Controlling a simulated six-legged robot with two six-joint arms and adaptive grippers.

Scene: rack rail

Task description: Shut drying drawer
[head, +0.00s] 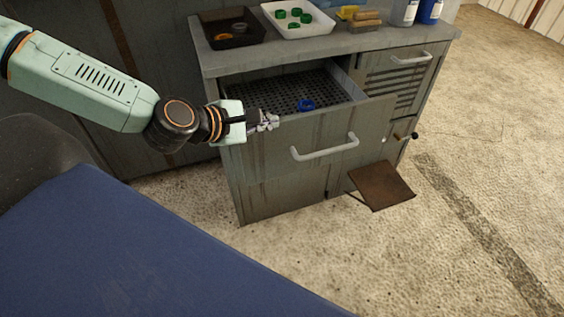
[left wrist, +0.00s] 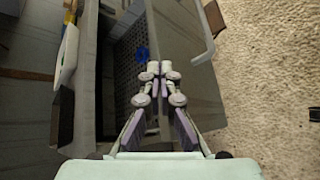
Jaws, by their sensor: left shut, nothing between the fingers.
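The drying drawer (head: 272,150) is pulled out of the grey cabinet. Its dark perforated floor shows, with a blue ring (head: 306,104) lying on it. A pale bar handle (head: 325,147) is on the drawer front. My left gripper (head: 274,122) is shut and empty at the left part of the drawer front, near its top edge. In the left wrist view the fingertips (left wrist: 160,68) lie over the drawer front's top edge (left wrist: 160,45), with the blue ring (left wrist: 142,54) just beyond. I cannot tell whether they touch the front. My right gripper is not in view.
On the cabinet top (head: 345,42) stand a black tray (head: 215,42), a white tray (head: 305,31) with several green rings, brushes or blocks, and bottles (head: 430,10). A brown flap (head: 382,186) sticks out low at right. Floor in front is clear.

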